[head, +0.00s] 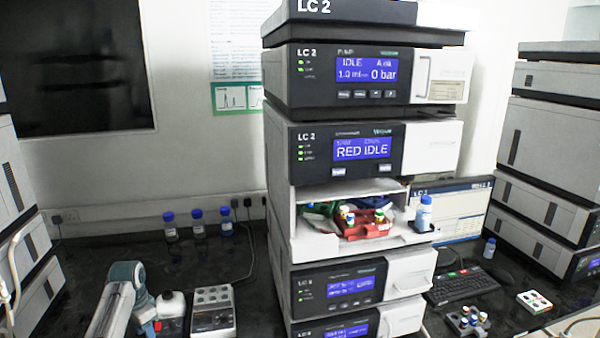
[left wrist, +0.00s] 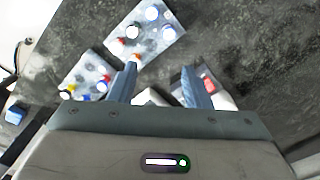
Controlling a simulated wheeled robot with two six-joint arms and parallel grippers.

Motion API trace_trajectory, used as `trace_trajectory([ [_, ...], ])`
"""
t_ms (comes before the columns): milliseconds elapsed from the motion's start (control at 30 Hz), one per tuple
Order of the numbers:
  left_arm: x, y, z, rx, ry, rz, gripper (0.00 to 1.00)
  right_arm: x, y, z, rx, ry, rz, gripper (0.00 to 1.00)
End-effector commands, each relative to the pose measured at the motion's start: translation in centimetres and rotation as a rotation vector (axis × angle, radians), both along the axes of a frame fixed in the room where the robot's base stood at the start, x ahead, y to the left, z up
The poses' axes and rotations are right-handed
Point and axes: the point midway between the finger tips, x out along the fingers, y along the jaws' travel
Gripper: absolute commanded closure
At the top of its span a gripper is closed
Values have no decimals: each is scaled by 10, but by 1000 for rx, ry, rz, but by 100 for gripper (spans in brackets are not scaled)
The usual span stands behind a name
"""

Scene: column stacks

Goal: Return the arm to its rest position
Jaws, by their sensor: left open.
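My left arm (head: 118,290) is folded low at the lower left of the head view; its gripper cannot be made out there. In the left wrist view, my left gripper (left wrist: 161,88) is open, its two blue-grey fingers apart with nothing held between them. It hangs over the dark bench. Pale racks of capped vials, one (left wrist: 146,32) beyond the fingers and one (left wrist: 82,76) to the left, lie below. A red and white item (left wrist: 208,84) shows partly behind the right finger. My right gripper is not in view.
The LC 2 stack (head: 350,110) stands mid-bench, its open compartment holding a red vial tray (head: 367,226). A blue-capped bottle (head: 423,215) stands at its right edge. A grey block unit (head: 213,310) sits right of my arm. Bottles (head: 198,222) stand behind.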

Motion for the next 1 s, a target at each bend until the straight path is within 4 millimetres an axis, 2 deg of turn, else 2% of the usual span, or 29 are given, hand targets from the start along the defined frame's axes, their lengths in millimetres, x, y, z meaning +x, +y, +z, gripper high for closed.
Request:
trace_trajectory([
  [33, 0, 0, 0, 0, 0, 0, 56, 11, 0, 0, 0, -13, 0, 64],
  [100, -4, -2, -5, 3, -1, 2, 56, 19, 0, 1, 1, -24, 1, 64],
  [367, -24, -13, -25, 27, -17, 22, 56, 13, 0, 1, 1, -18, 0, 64],
  [667, -68, -36, -59, 60, -51, 62, 56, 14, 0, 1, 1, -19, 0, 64],
  [767, -94, -47, -73, 71, -70, 82, 56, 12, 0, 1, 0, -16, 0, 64],
  [867, -130, -63, -87, 80, -97, 112, 56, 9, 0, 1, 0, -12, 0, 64],
  [1000, -189, -86, -98, 83, -144, 166, 56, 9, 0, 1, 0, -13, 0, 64],
])
